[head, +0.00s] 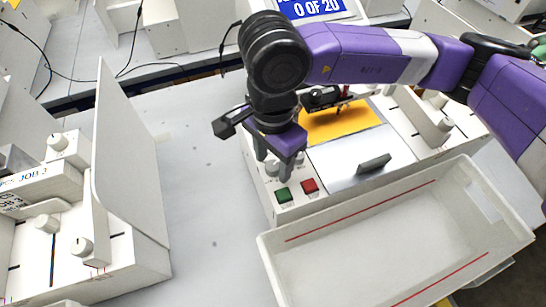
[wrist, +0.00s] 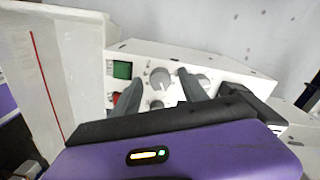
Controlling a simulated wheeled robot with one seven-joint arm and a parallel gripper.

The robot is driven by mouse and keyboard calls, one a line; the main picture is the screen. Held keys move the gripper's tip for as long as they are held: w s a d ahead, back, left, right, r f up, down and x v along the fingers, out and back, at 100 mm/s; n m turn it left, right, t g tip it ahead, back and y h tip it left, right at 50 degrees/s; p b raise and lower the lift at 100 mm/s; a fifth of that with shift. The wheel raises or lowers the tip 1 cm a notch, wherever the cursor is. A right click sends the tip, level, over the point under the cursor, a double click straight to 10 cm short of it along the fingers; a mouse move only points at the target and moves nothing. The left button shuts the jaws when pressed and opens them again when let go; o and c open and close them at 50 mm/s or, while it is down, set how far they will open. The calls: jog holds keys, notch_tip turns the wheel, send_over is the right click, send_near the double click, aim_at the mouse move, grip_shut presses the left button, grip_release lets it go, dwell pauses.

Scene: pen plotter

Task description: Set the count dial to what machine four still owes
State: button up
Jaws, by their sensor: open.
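My gripper (head: 275,168) is open and points down over the control panel (head: 284,208) of the plotter in front of me. In the wrist view a round pale dial (wrist: 160,78) with a pointer mark lies between the two fingertips of my gripper (wrist: 159,80). Whether the fingers touch it I cannot tell. A second pale knob (wrist: 205,85) is partly hidden behind the right finger. The panel's small lettering is too small to read, so I cannot tell which one is the count dial.
A green button (head: 283,195) and a red button (head: 309,186) sit beside the dials. A white tray (head: 300,255) stands close in front. A plotter marked JOB 3 (head: 35,174) and a tall white panel (head: 125,150) are left.

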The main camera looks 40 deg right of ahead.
aim_at(273, 165)
grip_shut()
jog(key=shift+f+b, duration=0.1)
jog(key=shift+b, duration=0.2)
jog(key=shift+f+b, duration=0.1)
jog(key=shift+b, duration=0.35)
jog(key=shift+r+m+b, duration=0.2)
jog(key=shift+m+b, duration=0.3)
jog(key=shift+b, duration=0.05)
grip_release()
jog(key=shift+r+b, duration=0.4)
jog(key=shift+r, duration=3.55)
